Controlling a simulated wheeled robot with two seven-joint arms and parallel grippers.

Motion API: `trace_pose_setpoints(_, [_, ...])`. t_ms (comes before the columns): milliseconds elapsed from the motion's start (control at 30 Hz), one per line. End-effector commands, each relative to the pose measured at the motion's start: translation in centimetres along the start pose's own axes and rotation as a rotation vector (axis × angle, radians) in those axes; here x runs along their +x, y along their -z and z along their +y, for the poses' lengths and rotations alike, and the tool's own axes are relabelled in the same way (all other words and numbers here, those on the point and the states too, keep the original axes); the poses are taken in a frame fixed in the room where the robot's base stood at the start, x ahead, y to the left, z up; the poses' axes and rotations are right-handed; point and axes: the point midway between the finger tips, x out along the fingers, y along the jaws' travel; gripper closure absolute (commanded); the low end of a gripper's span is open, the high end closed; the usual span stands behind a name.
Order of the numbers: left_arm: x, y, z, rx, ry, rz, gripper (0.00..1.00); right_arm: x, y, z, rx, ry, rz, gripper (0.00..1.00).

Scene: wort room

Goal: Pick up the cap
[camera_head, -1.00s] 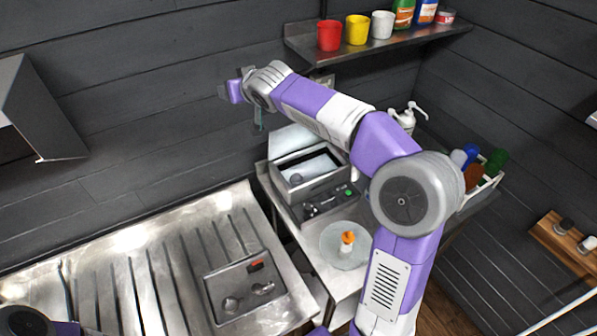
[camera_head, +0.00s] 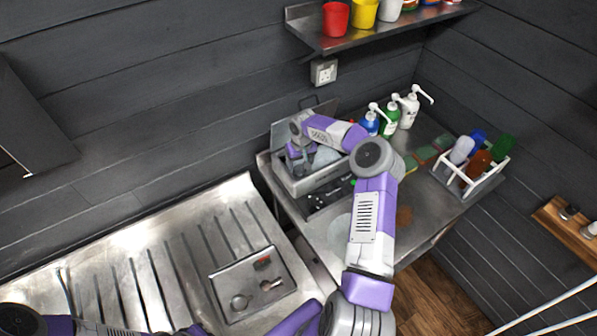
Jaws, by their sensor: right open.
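My right arm reaches across to the open box-like device (camera_head: 316,182) on the metal side bench. My right gripper (camera_head: 298,158) is open, low over the device's opening. A pale grey piece (camera_head: 326,157) shows beside the gripper; I cannot tell if it is a loose cap or part of the device. The orange-capped white bottle, seen earlier on the round disc (camera_head: 340,232), is hidden behind my right arm. Only the left edge of that disc shows. My left arm lies along the bottom edge, and its gripper is not in view.
A white rack (camera_head: 469,192) of coloured bottles is at the right. A cup shelf (camera_head: 375,35) hangs above.

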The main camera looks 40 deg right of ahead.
Motion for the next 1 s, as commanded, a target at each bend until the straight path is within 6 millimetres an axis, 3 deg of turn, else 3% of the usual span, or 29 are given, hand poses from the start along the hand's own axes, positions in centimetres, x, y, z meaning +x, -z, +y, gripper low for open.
trace_pose_setpoints(300, [-1.0,0.0,0.4,0.0,0.0,0.001,1.0,3.9,0.0,0.1,0.001,0.002,0.0,0.29])
trace_pose_setpoints(600, [-0.9,0.0,0.3,0.0,0.0,0.0,1.0,4.2,0.0,0.1,0.002,0.0,0.002,0.3])
trace_pose_setpoints(1000, [-0.9,0.0,0.3,0.0,0.0,0.0,1.0,4.2,0.0,0.1,0.001,0.0,0.002,0.9])
